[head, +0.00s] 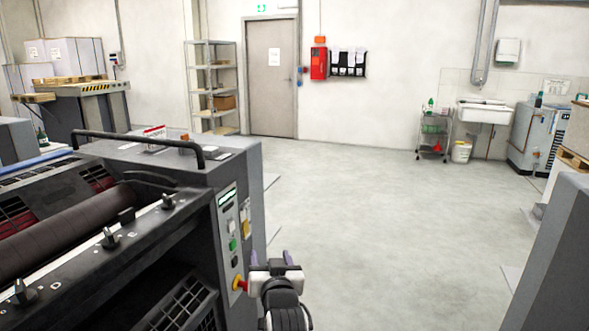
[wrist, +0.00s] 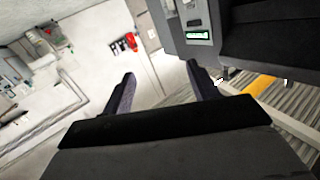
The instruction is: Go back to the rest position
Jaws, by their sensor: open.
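My gripper (head: 271,259) is low in the middle of the head view, in front of the right end of a grey printing press (head: 170,215). Its two fingers stand apart with nothing between them. It is just right of the press's control panel (head: 233,240) and near a red knob on yellow (head: 239,284); I cannot tell whether it touches the press.
Wide clear floor (head: 370,220) lies right of the press. A grey block (head: 555,260) stands at the right edge. A door (head: 270,78), a shelf rack (head: 212,85), a cart (head: 435,130) and a sink (head: 485,113) line the far walls.

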